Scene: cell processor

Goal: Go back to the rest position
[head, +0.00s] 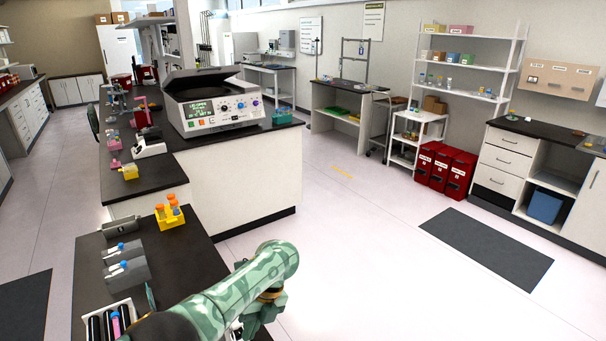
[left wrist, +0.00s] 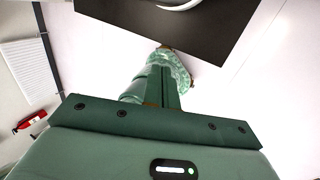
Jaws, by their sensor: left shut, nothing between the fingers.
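My left arm, in green camouflage, comes in at the bottom of the head view beside the near bench. Its forearm hides most of the gripper there. In the left wrist view the fingers of my left gripper (left wrist: 158,82) are together with nothing between them. They hang over pale floor, with a camouflaged part of my body beyond them. My right gripper shows in neither view.
The near black bench (head: 185,250) holds a yellow tube rack (head: 169,217) and grey holders. A white machine with a raised lid (head: 215,112) stands on the bench behind. Red bins (head: 445,171) stand by the wall. The floor right of the benches is clear, with a dark mat (head: 486,246).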

